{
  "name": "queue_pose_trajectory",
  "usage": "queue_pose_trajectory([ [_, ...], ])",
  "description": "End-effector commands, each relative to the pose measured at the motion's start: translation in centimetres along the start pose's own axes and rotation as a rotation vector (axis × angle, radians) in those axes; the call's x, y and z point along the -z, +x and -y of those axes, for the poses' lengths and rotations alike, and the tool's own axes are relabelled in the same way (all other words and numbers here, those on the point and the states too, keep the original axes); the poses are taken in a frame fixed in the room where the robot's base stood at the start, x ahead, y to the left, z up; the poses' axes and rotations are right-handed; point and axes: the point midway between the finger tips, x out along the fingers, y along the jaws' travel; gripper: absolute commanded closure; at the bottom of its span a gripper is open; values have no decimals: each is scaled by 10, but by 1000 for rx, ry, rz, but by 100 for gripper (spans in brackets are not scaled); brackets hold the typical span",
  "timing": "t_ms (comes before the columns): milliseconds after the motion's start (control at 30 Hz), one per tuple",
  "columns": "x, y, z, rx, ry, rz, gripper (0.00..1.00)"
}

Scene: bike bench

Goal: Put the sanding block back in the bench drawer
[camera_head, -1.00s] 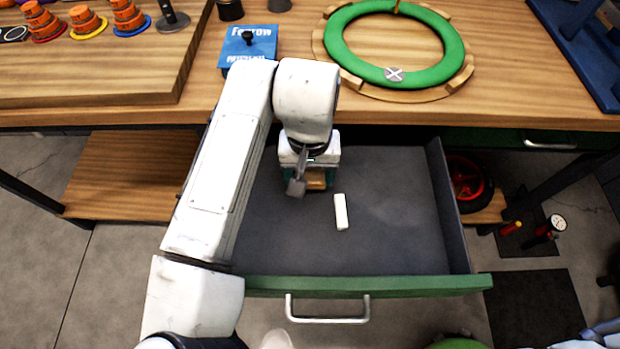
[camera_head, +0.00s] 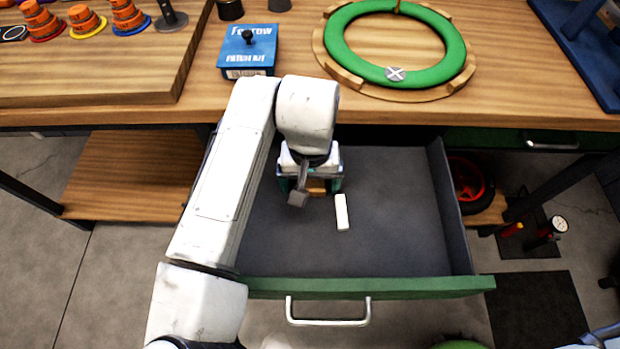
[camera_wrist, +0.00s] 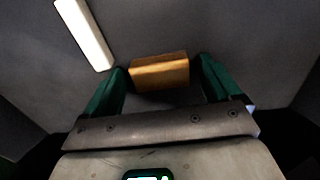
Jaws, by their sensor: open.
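The sanding block appears to be the orange-tan block (camera_wrist: 160,71) inside the open bench drawer (camera_head: 400,215). In the head view only a bit of the block (camera_head: 317,187) shows under my wrist. My gripper (camera_wrist: 160,64) is open, with its green fingers on either side of the block in the wrist view. A gap shows between the block and each finger. In the head view my gripper (camera_head: 312,184) is down inside the drawer's left half. Whether the block rests flat on the drawer floor is hard to tell.
A white bar (camera_head: 342,211) lies in the drawer just right of my gripper. The drawer's right half is clear. Above, the bench top (camera_head: 295,60) holds a blue box (camera_head: 247,52) and a green ring (camera_head: 450,50). The drawer's green front (camera_head: 400,286) has a metal handle (camera_head: 328,322).

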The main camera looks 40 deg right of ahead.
Motion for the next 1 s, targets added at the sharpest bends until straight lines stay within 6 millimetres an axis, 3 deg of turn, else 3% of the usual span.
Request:
queue_pose_trajectory([
  [267,0,-20,0,1,2,-1,10],
  [700,0,-104,0,1,2,-2,10],
  [1000,0,-123,0,0,0,0,10],
])
